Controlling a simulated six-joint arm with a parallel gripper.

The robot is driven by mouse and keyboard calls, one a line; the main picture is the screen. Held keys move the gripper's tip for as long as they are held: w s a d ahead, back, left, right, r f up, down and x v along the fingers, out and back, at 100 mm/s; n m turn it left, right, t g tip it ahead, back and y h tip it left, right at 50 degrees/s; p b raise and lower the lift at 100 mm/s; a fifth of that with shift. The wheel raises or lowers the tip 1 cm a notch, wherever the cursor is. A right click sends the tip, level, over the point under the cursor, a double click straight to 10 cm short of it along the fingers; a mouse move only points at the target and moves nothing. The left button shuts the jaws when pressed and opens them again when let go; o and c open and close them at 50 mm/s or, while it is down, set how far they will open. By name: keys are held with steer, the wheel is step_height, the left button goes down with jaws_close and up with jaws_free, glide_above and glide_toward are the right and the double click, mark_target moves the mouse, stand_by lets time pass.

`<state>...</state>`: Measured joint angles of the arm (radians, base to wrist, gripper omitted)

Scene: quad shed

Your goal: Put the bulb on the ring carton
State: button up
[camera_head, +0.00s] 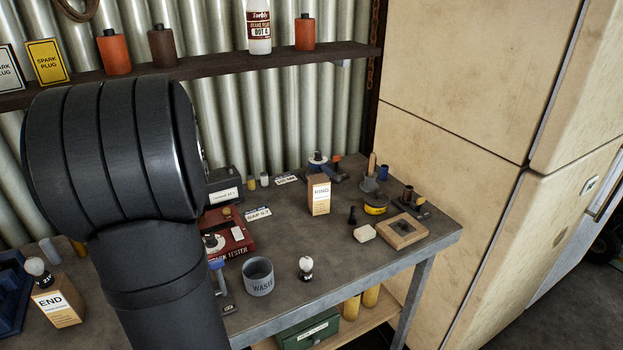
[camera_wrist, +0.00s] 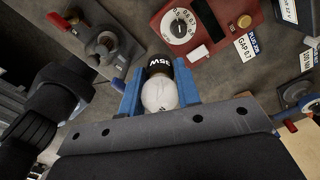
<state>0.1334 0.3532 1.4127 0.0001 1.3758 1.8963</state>
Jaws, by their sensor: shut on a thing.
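In the wrist view, my gripper (camera_wrist: 160,95) has its blue fingers shut on a bulb (camera_wrist: 160,94) with a white globe and a dark, lettered base. The arm hides my gripper and this bulb in the head view. The ring carton (camera_head: 319,197) is tan and white and stands upright toward the back middle of the bench, with nothing seen on its top. Another white bulb with a dark base (camera_head: 305,268) stands on the bench right of the waste cup. A further bulb (camera_head: 37,268) sits on the END carton (camera_head: 59,308) at lower left.
The red tester (camera_head: 235,237) lies left of the ring carton; it also shows in the wrist view (camera_wrist: 205,31). The grey waste cup (camera_head: 258,281) stands near the front. A wooden tray (camera_head: 423,236) and several small parts occupy the right. The bench in front of the carton is mostly clear.

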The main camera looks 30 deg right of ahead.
steer(key=w+d+r+m, duration=0.1)
steer(key=d+r, duration=0.1)
steer(key=d, duration=0.8)
steer(key=w+d+r+m, duration=0.1)
steer(key=w+d+r, duration=0.1)
steer(key=d, duration=0.9)
steer(key=s+d+r+m, duration=0.1)
steer(key=s+d, duration=0.2)
steer(key=d, duration=0.7)
steer(key=s+d+m, duration=0.1)
steer(key=s+d, duration=0.3)
steer(key=d, duration=0.6)
glide_above(319, 179)
step_height(319, 179, down, 6)
steer(key=shift+f, duration=2.1)
steer(key=shift+f, duration=0.1)
steer(key=o, duration=1)
